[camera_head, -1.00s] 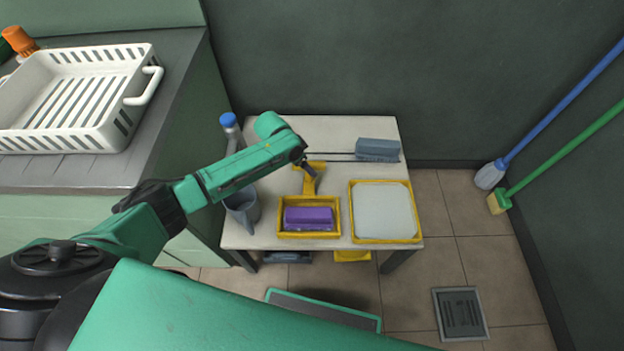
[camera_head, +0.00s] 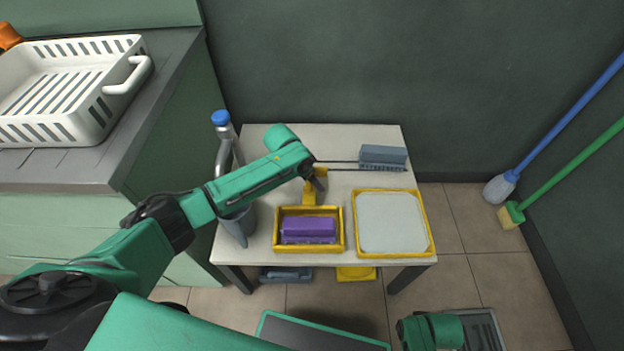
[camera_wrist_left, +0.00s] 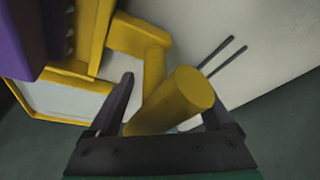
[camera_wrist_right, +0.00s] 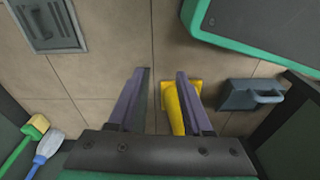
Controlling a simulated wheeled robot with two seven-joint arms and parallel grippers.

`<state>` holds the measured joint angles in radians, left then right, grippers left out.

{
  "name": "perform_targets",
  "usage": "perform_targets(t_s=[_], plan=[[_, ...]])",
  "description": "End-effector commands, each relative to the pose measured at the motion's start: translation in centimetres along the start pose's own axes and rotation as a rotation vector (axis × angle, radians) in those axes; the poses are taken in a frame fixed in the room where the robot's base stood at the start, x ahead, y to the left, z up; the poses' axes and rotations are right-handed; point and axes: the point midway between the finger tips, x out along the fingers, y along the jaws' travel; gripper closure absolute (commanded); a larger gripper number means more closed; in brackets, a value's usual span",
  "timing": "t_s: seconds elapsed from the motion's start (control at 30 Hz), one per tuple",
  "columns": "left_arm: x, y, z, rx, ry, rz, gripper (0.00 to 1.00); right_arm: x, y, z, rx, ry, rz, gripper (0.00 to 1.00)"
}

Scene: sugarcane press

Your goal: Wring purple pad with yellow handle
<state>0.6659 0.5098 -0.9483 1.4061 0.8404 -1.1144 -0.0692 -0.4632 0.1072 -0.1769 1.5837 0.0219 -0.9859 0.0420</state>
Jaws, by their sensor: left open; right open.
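The purple pad (camera_head: 308,229) lies in a yellow press frame (camera_head: 277,233) on the small table; it also shows at the upper left of the left wrist view (camera_wrist_left: 30,40). The yellow handle (camera_head: 310,190) rises behind the frame. In the left wrist view the handle's round grip (camera_wrist_left: 180,100) stands between the two open fingers of my left gripper (camera_wrist_left: 165,100). I cannot tell whether the fingers touch it. My right gripper (camera_wrist_right: 157,100) is open and empty, pointing down above the tiled floor in front of the table.
A yellow tray with a pale pad (camera_head: 431,240) is right of the press. A white rack (camera_head: 100,110) is on the counter. A blue mop (camera_head: 560,120) leans right.

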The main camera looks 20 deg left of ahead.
Motion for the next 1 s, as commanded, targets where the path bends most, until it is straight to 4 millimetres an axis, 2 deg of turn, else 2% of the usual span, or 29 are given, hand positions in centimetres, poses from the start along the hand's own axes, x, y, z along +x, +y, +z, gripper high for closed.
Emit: perform_targets(t_s=[0.07, 0.1, 0.27, 0.3, 0.33, 0.57, 0.73, 1.0], plan=[[0.0, 0.0, 0.0, 0.0, 0.0, 0.0, 0.16, 0.0, 0.0, 0.0, 0.0, 0.0, 0.0, 0.5], [0.0, 0.0, 0.0, 0.0, 0.0, 0.0, 0.19, 0.0, 0.0, 0.0, 0.0, 0.0, 0.0, 0.5], [0.0, 0.0, 0.0, 0.0, 0.0, 0.0, 0.81, 0.0, 0.0, 0.0, 0.0, 0.0, 0.0, 0.5], [0.0, 0.0, 0.0, -0.001, 0.0, 0.0, 0.96, 0.0, 0.0, 0.0, 0.0, 0.0, 0.0, 0.5], [0.0, 0.0, 0.0, -0.001, 0.0, 0.0, 1.0, 0.0, 0.0, 0.0, 0.0, 0.0, 0.0, 0.5], [-0.2, 0.1, 0.1, -0.003, -0.001, 0.0, 1.0, -0.1, 0.0, 0.1, -0.001, 0.003, 0.0, 0.5], [-0.7, 1.2, 0.7, -0.007, -0.006, 0.001, 1.0, 1.6, 0.4, 2.5, -0.009, -0.012, 0.007, 0.5], [-1.1, 3.3, 2.1, -0.007, -0.006, 0.001, 1.0, 4.0, 0.9, 7.7, -0.029, -0.021, 0.016, 0.5]])
